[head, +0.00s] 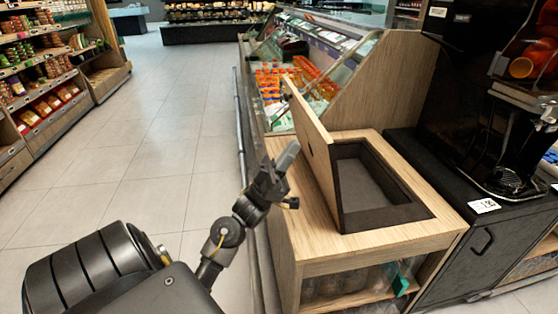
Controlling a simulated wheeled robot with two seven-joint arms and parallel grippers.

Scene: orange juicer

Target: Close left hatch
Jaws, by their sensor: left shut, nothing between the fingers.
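The left hatch is a wooden lid (312,150) on top of the wooden cabinet (405,239). It stands open, tilted up along the left side of a dark, rectangular, empty-looking recess (365,185). My left gripper (288,157) is just left of the lid, near its outer face, with its fingers shut and pointing up and right. Nothing shows between the fingers. I cannot tell whether the fingertips touch the lid. My right gripper is out of view.
A black juicer machine (470,100) with oranges stands on a dark base right of the cabinet. A glass-fronted chilled display (310,60) is behind the cabinet. Stocked shelves (45,75) line the far left. The tiled floor (130,150) between is clear.

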